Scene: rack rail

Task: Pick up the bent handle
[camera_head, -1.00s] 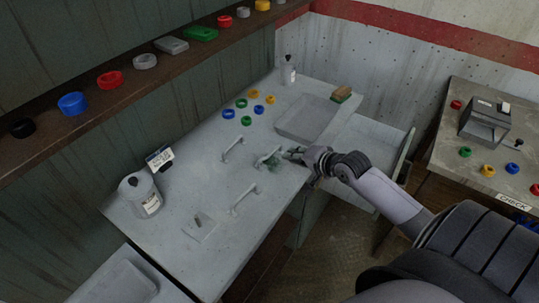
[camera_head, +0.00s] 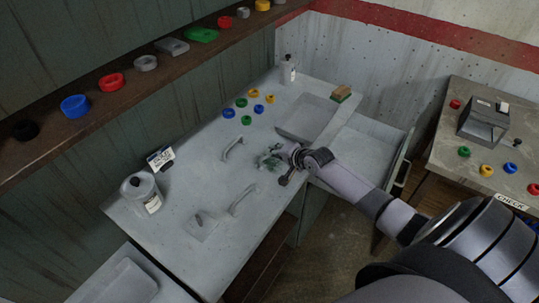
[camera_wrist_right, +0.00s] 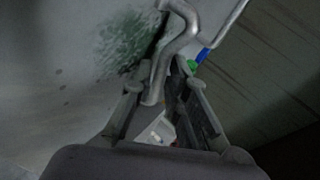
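The bent handle (camera_wrist_right: 166,62), a grey metal bar with a kinked, S-like end, shows close up in the right wrist view. My right gripper (camera_wrist_right: 163,88) is open there, with one finger on each side of the bar's near end; I cannot tell whether they touch it. In the head view the right gripper (camera_head: 278,160) is low over the right part of the worktable, beside a green stain, and largely hides the bent handle. Two other handles lie on the table, one farther back (camera_head: 232,149) and one nearer (camera_head: 243,200). My left gripper is not in view.
The grey worktable (camera_head: 180,190) holds several coloured rings, a shallow tray (camera_head: 307,115), a white bottle (camera_head: 289,70), a canister (camera_head: 141,194) and a small plate (camera_head: 201,224). A shelf (camera_head: 130,84) runs along the wall. A check table (camera_head: 480,150) stands at right.

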